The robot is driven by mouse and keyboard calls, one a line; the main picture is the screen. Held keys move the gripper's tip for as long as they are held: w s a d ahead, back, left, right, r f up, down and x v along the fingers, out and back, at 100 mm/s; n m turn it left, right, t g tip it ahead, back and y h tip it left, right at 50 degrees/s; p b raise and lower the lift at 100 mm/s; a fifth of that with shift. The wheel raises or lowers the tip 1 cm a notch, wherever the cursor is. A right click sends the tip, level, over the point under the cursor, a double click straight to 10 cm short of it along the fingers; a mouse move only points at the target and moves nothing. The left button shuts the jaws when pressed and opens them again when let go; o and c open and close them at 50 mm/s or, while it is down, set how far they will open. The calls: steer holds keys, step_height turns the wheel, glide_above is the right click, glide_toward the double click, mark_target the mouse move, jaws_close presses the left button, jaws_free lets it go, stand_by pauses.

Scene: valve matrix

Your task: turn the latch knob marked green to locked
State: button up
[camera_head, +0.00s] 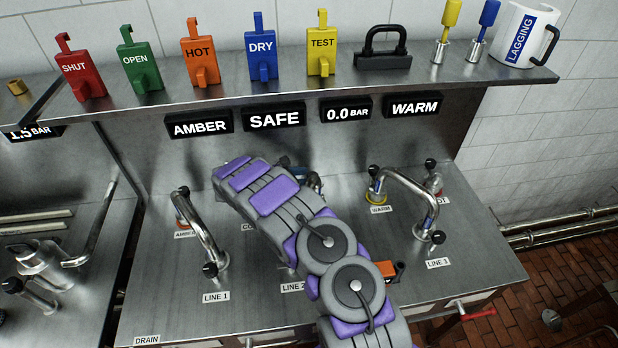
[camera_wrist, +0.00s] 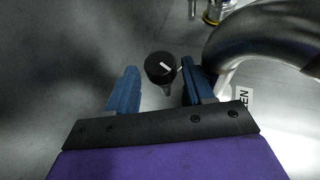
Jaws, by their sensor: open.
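In the wrist view a black round knob (camera_wrist: 159,66) with a short white line on its top stands on a small stem. The white line lies diagonally. Beside it a partly hidden label (camera_wrist: 243,97) shows the letters "EN". My gripper (camera_wrist: 158,80) is open, with one blue finger to the left of the knob and one close to its right side. I cannot tell whether the right finger touches it.
A thick curved metal pipe (camera_wrist: 262,38) passes close to the right finger. In the head view, bent pipes stand at LINE 1 (camera_head: 207,230) and LINE 3 (camera_head: 410,193). A shelf (camera_head: 290,88) with coloured tags runs above the signs AMBER (camera_head: 199,125) and SAFE (camera_head: 274,118).

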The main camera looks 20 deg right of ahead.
steer(key=shift+x, duration=1.1)
steer(key=shift+c, duration=0.3)
steer(key=c, duration=0.7)
steer(key=shift+w, duration=0.1)
steer(key=shift+a, duration=0.1)
steer(key=shift+w+m+g+p, duration=0.25)
steer(key=shift+m+g+p, duration=0.15)
steer(key=shift+m+g, duration=0.8)
steer(key=shift+w+m+g+b, duration=0.2)
steer(key=shift+m+g+b, duration=0.4)
steer(key=shift+g, duration=0.2)
steer(key=shift+r+m+g+y+b, duration=0.25)
steer(key=shift+m+g+b, duration=0.25)
steer(key=shift+b, duration=0.25)
